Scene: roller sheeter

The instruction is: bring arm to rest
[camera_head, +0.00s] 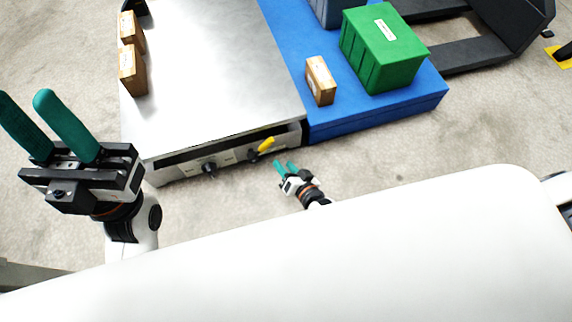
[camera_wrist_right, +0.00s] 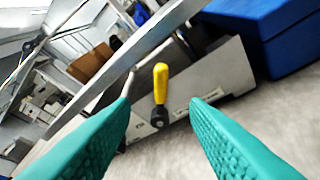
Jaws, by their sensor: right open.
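My right gripper (camera_head: 285,164) is open and empty, low in front of the sheeter's front panel, just right of and below the yellow-handled lever (camera_head: 266,145). In the right wrist view the yellow lever (camera_wrist_right: 160,82) stands between the two spread green fingers, ahead of them and apart from them. My left gripper (camera_head: 25,97) is raised at the left of the head view. Its green fingers are apart with nothing between them.
The sheeter's metal top (camera_head: 215,65) carries cardboard boxes (camera_head: 133,70) at its left edge. A black knob (camera_head: 210,169) sits on its front. A blue platform (camera_head: 375,121) right of it holds a green crate (camera_head: 383,50) and a small box (camera_head: 320,81).

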